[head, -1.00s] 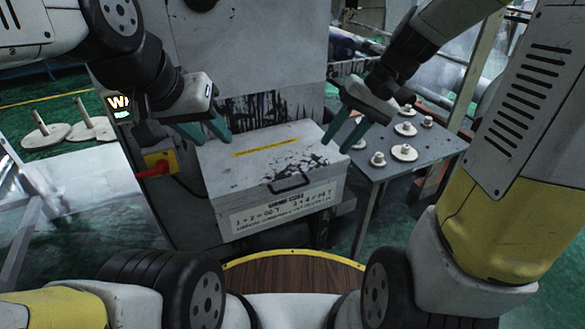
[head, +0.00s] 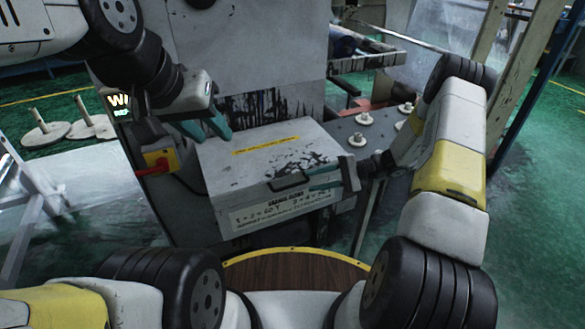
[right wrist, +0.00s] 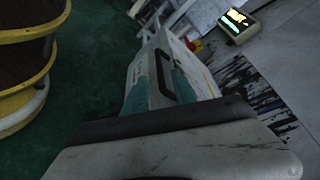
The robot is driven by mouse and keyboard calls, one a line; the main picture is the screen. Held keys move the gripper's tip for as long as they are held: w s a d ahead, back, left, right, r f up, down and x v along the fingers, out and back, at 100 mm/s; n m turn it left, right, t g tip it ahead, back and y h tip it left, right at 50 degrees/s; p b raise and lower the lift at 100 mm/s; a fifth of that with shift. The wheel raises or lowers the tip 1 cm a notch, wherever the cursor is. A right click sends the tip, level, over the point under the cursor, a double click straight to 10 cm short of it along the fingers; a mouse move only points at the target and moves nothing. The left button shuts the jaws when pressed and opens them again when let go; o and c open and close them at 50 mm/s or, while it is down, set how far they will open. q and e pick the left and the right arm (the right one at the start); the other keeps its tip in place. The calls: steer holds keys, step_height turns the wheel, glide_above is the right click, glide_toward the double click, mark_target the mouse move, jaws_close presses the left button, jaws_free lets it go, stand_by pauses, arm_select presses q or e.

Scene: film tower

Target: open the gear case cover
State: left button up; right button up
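The gear case (head: 219,185) is a grey box in the middle of the head view. Its flat cover (head: 225,165) lies closed on top, with a yellow strip and black stains. A dark handle (head: 289,181) is at the cover's front edge; it also shows in the right wrist view (right wrist: 163,78). My right gripper (head: 312,180) is at the case's front right, by the handle. Its teal fingers (right wrist: 165,85) are apart, with the handle seen between them; contact cannot be told. My left gripper (head: 208,132) is open and empty above the cover's back left corner.
A dark table (head: 345,128) with several pale reels (head: 364,119) stands right of the case, partly behind my right arm. A yellow and red switch box (head: 158,160) is at the left. A stained grey panel (head: 255,60) rises behind the case.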

mark_target(299, 184)
steer(key=x, duration=0.7)
steer(key=shift+a+f, duration=0.15)
steer(key=shift+a, duration=0.2)
jaws_close()
stand_by(1.0)
